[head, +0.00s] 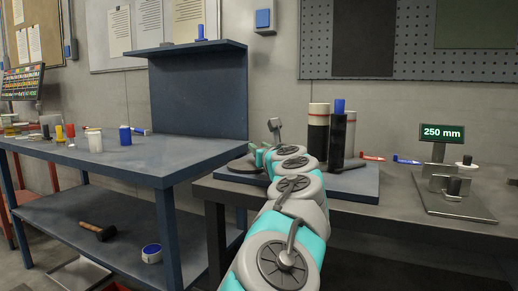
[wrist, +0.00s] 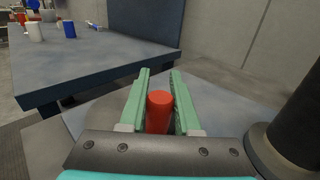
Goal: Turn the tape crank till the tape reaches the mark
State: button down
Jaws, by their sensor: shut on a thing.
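A red upright knob (wrist: 158,108), which looks like the crank's handle, stands between the two green fingers of my gripper (wrist: 155,98) in the wrist view. The fingers are shut on it. In the head view my gripper (head: 259,156) is at the left end of a blue base plate (head: 360,187), over a dark round disc (head: 240,165); my arm hides the knob there. No tape end or mark can be made out clearly.
A display reading 250 mm (head: 442,133) stands at the right on a grey plate (head: 455,205) with black knobs. Red (head: 372,156) and blue (head: 407,160) markers lie behind. A blue workbench (head: 120,165) stands close at the left. A dark cylinder (wrist: 295,130) is near my gripper's right.

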dwell(0.4)
jog(key=c, duration=0.6)
grip_release()
